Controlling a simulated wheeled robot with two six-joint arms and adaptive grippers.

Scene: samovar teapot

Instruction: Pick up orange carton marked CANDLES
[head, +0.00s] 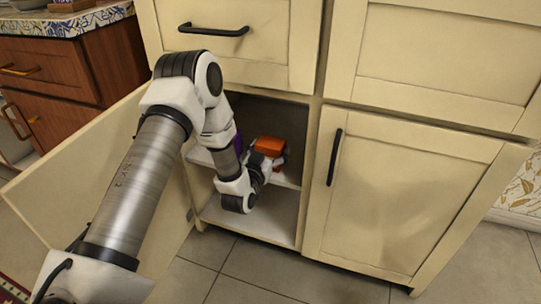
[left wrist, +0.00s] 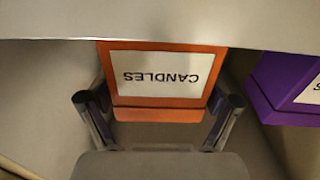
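The orange carton (head: 270,146) is inside the open cabinet, at the upper shelf. In the left wrist view the carton (left wrist: 160,115) shows its white label, CANDLES, upside down. My left gripper (head: 268,162) reaches into the cabinet right at the carton. In the left wrist view the gripper's (left wrist: 160,100) two fingers are spread, one on each side of the carton, with a visible gap at its lower part. I see no clear contact. The carton's far side is hidden. My right gripper is not in view.
A purple box (left wrist: 285,85) stands to the right of the carton in the left wrist view. The cabinet shelf (head: 290,181) has a bare strip at its right front. The open cabinet door (head: 75,190) stands to the left, and a closed door (head: 385,200) is on the right.

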